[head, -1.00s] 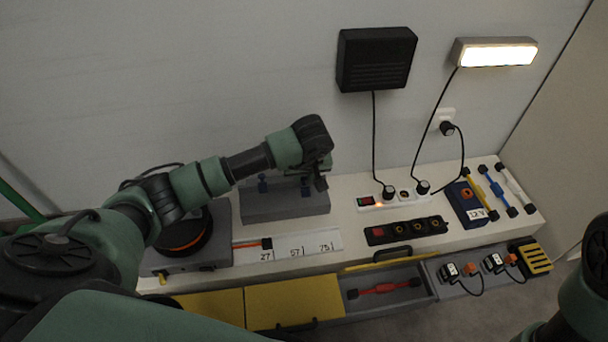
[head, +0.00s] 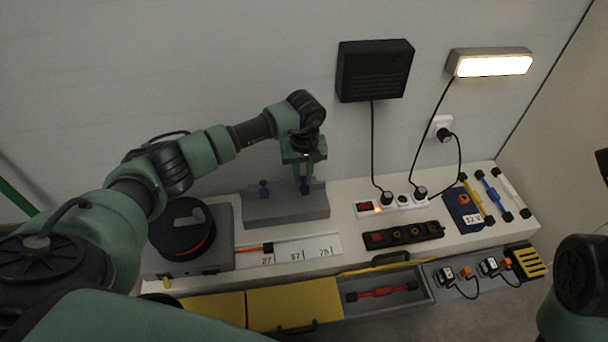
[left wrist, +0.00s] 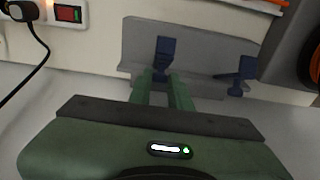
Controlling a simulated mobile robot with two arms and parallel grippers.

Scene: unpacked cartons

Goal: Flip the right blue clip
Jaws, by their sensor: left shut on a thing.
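The right blue clip (head: 305,188) stands on the grey bracket (head: 285,210) at the back of the bench. My left gripper (head: 303,176) points down over it and is shut on its upper part. In the left wrist view the clip (left wrist: 165,50) shows upright between my two green fingertips (left wrist: 163,75). The other blue clip (head: 263,188) stands to the left on the same bracket, untouched; it shows on the right in the left wrist view (left wrist: 243,72). My right gripper is out of view; only part of its arm shows.
A dark round device (head: 181,228) stands left of the bracket. A white power strip (head: 392,205) with plugs and a black strip (head: 404,236) lie to the right. An open drawer (head: 425,298) holds a red tool (head: 382,292). The wall is close behind.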

